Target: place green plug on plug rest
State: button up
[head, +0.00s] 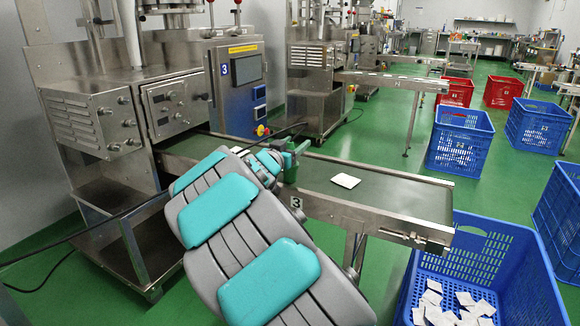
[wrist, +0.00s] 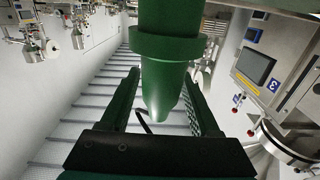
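The green plug (wrist: 168,75) is a tapered green body with a wide collar, large in the wrist view. Its narrow end points toward the bottom of that picture. My gripper (wrist: 164,78) has its two dark green fingers on either side of the plug, their tips against its sides, and appears shut on it. In the head view my gripper (head: 297,152) is over the conveyor (head: 385,192), by its far edge, with green parts showing at its end. My own arm hides part of the belt. I cannot make out the plug rest in either view.
A white teabag (head: 345,181) lies on the belt, right of my gripper. A blue crate (head: 500,245) with several teabags stands below the belt's end. The machine's control panel (head: 238,80) rises behind my gripper. A black cable (head: 270,137) runs near it.

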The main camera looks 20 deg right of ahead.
grip_shut()
dwell(1.1)
